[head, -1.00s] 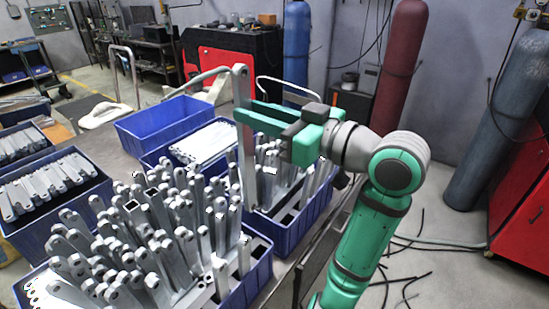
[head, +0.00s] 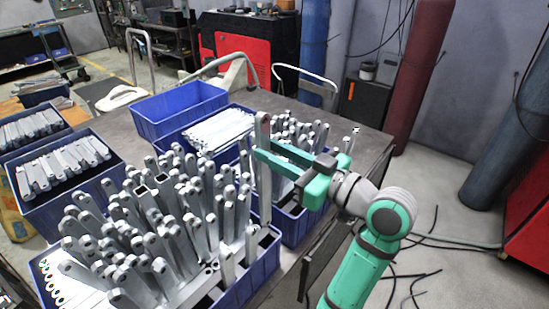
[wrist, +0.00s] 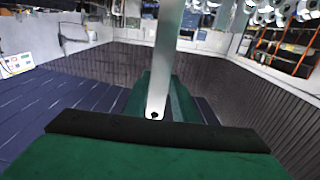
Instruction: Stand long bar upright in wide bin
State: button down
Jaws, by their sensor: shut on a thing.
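My gripper (head: 264,150) is shut on a long grey metal bar (head: 265,190), holding it upright. The bar also shows between the green fingers in the wrist view (wrist: 163,70). In the head view its lower end appears at the back right edge of the large front blue bin (head: 252,282), close to bars standing there. I cannot tell whether the lower end is inside that bin or touches anything. The front bin is packed with upright bars, with a few open slots at its right side. I cannot tell for certain which bin is the wide one.
Another blue bin (head: 297,232) with upright brackets stands behind, partly under my gripper. An empty-looking blue bin (head: 178,108) is farther back. A bin of flat-lying brackets (head: 60,192) is at left. Bare table (head: 340,125) shows at the back right.

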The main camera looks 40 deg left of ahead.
send_over(268, 211)
jog(key=d, duration=0.2)
jog(key=shift+f, duration=2.3)
jog(key=shift+s+d+f, duration=0.1)
jog(key=shift+s+f, duration=0.1)
jog(key=shift+f, duration=7.75)
jog(key=c, duration=1.4)
grip_release()
jog(key=shift+f, duration=0.1)
jog(key=shift+o, duration=0.2)
jog(key=shift+d, duration=0.1)
